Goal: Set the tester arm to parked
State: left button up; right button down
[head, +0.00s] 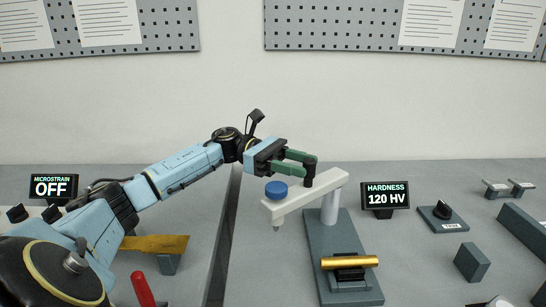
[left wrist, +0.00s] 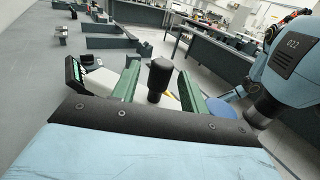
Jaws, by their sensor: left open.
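The white tester arm (head: 308,197) reaches left and toward me from the top of its post (head: 330,208), over the grey tester base (head: 322,235). It carries a blue disc (head: 276,189) at its free end and a black upright knob (head: 309,178) nearer the post. My left gripper (head: 300,161) is open at the knob. In the left wrist view the knob (left wrist: 160,80) stands between the two green fingers, with a gap on each side. The white arm also shows in the left wrist view (left wrist: 102,82), partly hidden by a finger. My right gripper is not in view.
A brass bar (head: 349,262) lies on a black rest on the tester base. A display (head: 385,196) reads HARDNESS 120 HV; another (head: 54,187) reads MICROSTRAIN OFF. A black-knobbed box (head: 443,217) and a grey block (head: 472,263) stand right. A red handle (head: 143,290) is front left.

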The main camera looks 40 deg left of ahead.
pick_arm(q)
jog(key=v, duration=1.1)
jog(key=shift+b, duration=0.35)
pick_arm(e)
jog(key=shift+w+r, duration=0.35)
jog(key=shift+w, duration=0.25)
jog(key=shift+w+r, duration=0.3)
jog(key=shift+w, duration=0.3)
